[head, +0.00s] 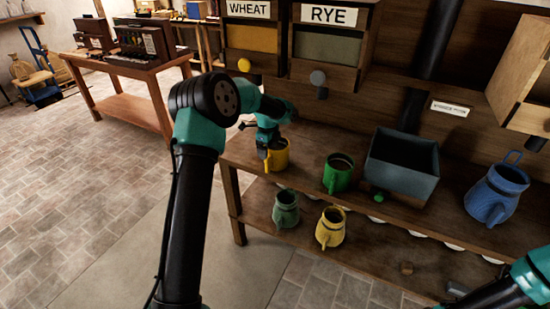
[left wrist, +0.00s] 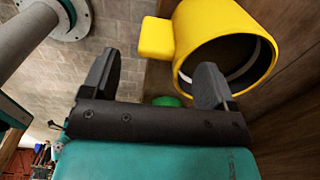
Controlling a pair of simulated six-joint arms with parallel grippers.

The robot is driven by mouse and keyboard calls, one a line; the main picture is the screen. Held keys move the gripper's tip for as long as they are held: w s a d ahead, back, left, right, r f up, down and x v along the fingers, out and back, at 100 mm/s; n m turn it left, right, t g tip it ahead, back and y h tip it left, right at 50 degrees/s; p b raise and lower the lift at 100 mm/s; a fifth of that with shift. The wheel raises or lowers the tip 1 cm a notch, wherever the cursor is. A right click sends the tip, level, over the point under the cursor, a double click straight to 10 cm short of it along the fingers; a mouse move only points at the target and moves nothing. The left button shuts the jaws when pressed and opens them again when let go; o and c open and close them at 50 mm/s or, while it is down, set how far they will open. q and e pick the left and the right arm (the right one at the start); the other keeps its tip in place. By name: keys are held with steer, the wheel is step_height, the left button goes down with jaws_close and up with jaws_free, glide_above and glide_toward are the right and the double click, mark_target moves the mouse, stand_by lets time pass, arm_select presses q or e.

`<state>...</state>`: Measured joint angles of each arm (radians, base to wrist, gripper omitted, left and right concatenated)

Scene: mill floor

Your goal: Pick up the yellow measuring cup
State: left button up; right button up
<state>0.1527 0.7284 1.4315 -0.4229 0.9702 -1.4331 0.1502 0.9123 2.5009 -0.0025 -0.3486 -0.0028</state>
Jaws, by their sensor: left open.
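The yellow measuring cup (head: 281,158) stands on the upper bench shelf at its left end, partly covered by my left gripper in the head view. In the left wrist view the yellow cup (left wrist: 212,22) fills the upper right, with its dark open mouth and blocky handle (left wrist: 155,38) showing. My left gripper (head: 265,152) is at the cup's near left side. Its two fingers (left wrist: 155,82) are spread apart with nothing held between them. The handle shows above the gap between the fingers; whether a finger touches the cup I cannot tell.
A green cup (head: 338,174) and a grey bin (head: 401,168) stand right of the yellow cup. A blue jug (head: 495,194) is farther right. The lower shelf holds a green jug (head: 286,209) and a yellow jug (head: 330,228). Drawers marked WHEAT (head: 252,37) and RYE hang above.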

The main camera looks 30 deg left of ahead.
mark_target(274, 157)
arm_select(q)
steer(key=shift+f, duration=0.4)
steer(key=shift+f, duration=2.6)
steer(key=shift+a, duration=0.1)
steer(key=c, duration=1.4)
